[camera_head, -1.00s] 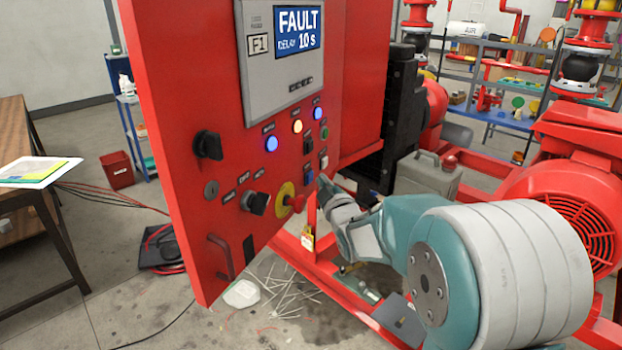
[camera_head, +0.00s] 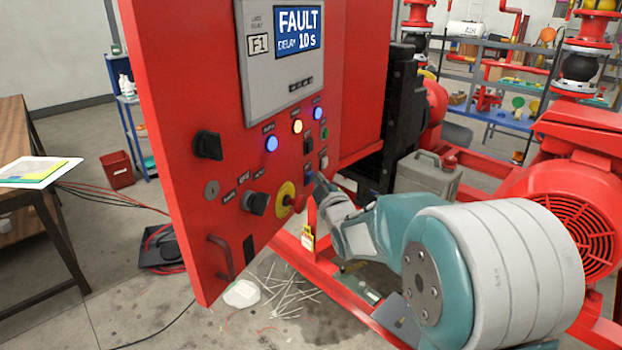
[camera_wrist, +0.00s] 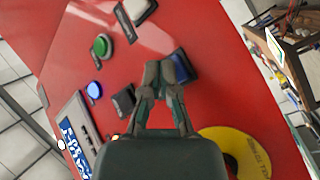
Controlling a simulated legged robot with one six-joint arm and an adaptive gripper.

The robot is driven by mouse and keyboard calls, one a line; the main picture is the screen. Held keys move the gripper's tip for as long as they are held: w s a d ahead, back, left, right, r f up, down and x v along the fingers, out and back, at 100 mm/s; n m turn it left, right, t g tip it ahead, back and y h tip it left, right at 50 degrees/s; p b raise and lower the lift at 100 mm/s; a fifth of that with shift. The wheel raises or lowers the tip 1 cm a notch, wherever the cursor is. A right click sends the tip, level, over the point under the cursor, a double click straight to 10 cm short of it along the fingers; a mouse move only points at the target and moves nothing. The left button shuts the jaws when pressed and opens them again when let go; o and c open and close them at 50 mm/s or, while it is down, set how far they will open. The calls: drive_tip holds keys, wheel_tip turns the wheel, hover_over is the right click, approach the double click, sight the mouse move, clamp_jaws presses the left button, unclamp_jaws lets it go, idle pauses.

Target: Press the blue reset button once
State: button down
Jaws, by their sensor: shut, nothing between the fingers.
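The blue reset button (camera_head: 308,177) is a square blue cap in a dark frame, low on the right part of the red panel. It also shows in the wrist view (camera_wrist: 183,68), partly covered by my fingertips. My gripper (camera_head: 319,181) is shut and empty, its tips right at the button in the head view. In the wrist view the closed fingertips (camera_wrist: 165,70) overlap the button's left side. I cannot tell whether they touch it. The display (camera_head: 297,33) reads FAULT, DELAY 10 s.
Close around the button are a black switch (camera_wrist: 124,101), a green button (camera_wrist: 102,46), a white button (camera_wrist: 140,10) and a lit blue lamp (camera_wrist: 94,90). The emergency stop's yellow disc (camera_wrist: 238,150) is near my fingers. Red skid rails (camera_head: 335,285) run below.

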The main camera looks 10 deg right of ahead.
drive_tip(key=shift+w+a, duration=0.2)
idle(0.4)
drive_tip(key=shift+s+d, duration=0.5)
drive_tip(key=shift+d, duration=0.15)
drive_tip(key=s+d, duration=0.1)
drive_tip(key=d, duration=0.1)
drive_tip(key=s+d, duration=0.2)
drive_tip(key=shift+d, duration=0.1)
idle(0.6)
idle(0.4)
